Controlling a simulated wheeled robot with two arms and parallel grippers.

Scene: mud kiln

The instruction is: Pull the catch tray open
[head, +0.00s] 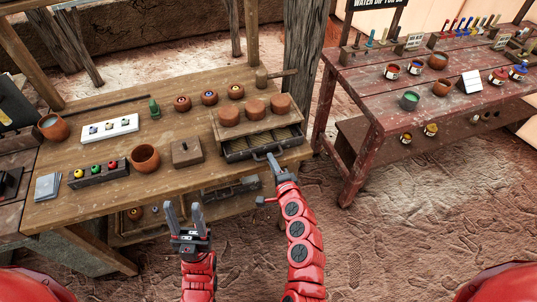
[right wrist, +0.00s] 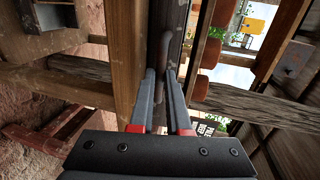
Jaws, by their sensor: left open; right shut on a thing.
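The catch tray (head: 240,152) is a dark, shallow drawer with a slatted inside, set in the front of a wooden box at the right end of the workbench. It stands partly out of the box. Its handle (head: 271,157) is on the front face, and the handle bar also shows in the right wrist view (right wrist: 165,52). My right gripper (head: 275,165) is at the handle, its fingers closed on it. In the right wrist view the fingers (right wrist: 166,85) lie along both sides of the bar. My left gripper (head: 185,218) is open and empty, in front of the bench.
Three clay pieces (head: 254,108) sit on the box top. A small wooden lidded box (head: 186,152) and a clay bowl (head: 145,158) stand left of the tray. A red table (head: 395,110) is at the right. The floor before the bench is clear.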

